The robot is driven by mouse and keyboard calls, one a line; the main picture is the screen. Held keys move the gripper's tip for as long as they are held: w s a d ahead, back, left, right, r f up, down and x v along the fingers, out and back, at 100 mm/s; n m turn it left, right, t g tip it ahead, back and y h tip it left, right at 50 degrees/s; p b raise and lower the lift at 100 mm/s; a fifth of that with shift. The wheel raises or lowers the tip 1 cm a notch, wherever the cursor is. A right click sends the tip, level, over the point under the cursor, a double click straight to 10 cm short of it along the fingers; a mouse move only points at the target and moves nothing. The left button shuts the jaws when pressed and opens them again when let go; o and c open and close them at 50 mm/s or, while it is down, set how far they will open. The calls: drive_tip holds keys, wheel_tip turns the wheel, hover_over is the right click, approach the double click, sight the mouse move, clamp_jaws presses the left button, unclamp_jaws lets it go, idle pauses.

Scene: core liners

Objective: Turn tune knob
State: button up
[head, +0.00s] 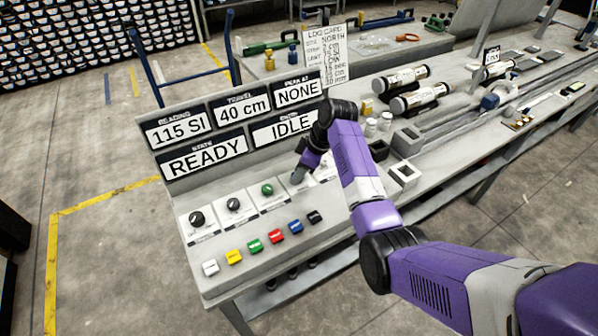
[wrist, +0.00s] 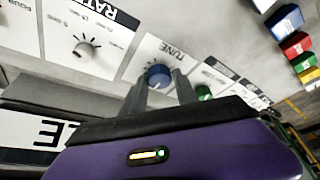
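The tune knob (wrist: 158,76) is a round blue knob on a white panel plate labelled TUNE (wrist: 182,50) in the wrist view. My gripper (wrist: 160,80) points at it, with one grey finger on each side of the knob. The fingers stand apart with the knob in line between their tips; I cannot tell whether they touch it. In the head view my gripper (head: 298,178) is low over the panel, right of the green knob, and hides the tune knob.
The sloped console holds black knobs (head: 197,218), a green knob (head: 267,189) and a row of coloured buttons (head: 254,246). Display signs (head: 203,156) stand behind, reading 115 SI, 40 cm, NONE, READY and IDLE. Grey blocks (head: 404,175) and core tubes (head: 419,97) lie to the right.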

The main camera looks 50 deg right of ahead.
clamp_jaws()
drive_tip(key=shift+n, duration=0.4)
drive_tip(key=shift+w+d+n+y+b, duration=0.15)
drive_tip(key=shift+n+y+b, duration=0.35)
drive_tip(key=shift+n+b, duration=0.4)
drive_tip(key=n+b, duration=0.1)
drive_tip(key=n, duration=0.1)
drive_tip(key=n+g+b, duration=0.1)
drive_tip(key=shift+f+n+g+y, duration=0.1)
drive_tip(key=shift+n+g+y, duration=0.2)
drive_tip(key=shift+n, duration=0.1)
drive_tip(key=n+g+b, duration=0.1)
drive_tip(key=n+b, duration=0.2)
drive_tip(key=shift+w, duration=0.1)
drive_tip(key=shift+n+g+y+b, duration=0.45)
drive_tip(key=shift+n+b, duration=0.5)
drive_tip(key=shift+n, duration=0.25)
drive_tip(key=shift+r, duration=0.2)
